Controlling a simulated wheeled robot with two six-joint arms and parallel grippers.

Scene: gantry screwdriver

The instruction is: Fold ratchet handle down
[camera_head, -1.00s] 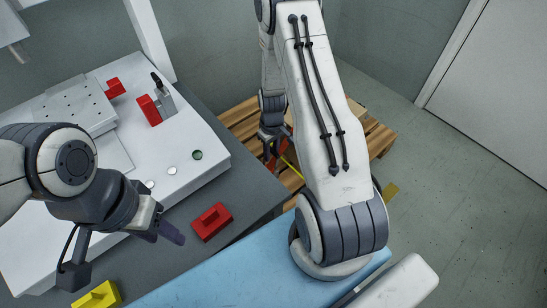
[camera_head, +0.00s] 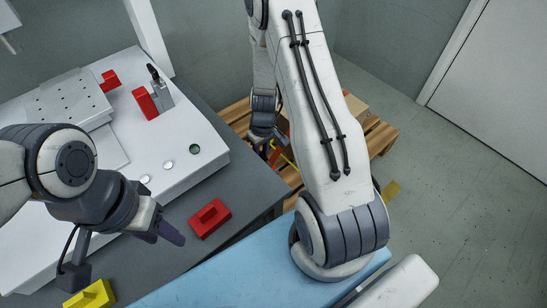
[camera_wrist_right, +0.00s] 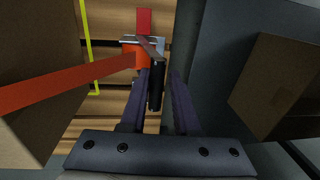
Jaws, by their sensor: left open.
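The ratchet (camera_wrist_right: 140,56) sits on an orange strap (camera_wrist_right: 70,78) in the right wrist view. Its dark handle (camera_wrist_right: 155,88) points toward my right gripper. My right gripper (camera_wrist_right: 160,76) is open, with the handle between its fingers, closer to the left finger. A gap shows between the handle and the right finger; contact with the left one I cannot tell. In the head view my right gripper (camera_head: 262,142) reaches down by the pallet, and the ratchet is too small to make out there. My left gripper (camera_head: 168,230) is open and empty above the grey table.
A wooden pallet (camera_head: 236,111) carries cardboard boxes, with one box (camera_wrist_right: 272,86) right of my right gripper. A yellow strip (camera_wrist_right: 87,45) runs beside the strap. A red block (camera_head: 209,219) and yellow block (camera_head: 90,295) lie near my left gripper. Floor at the right is clear.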

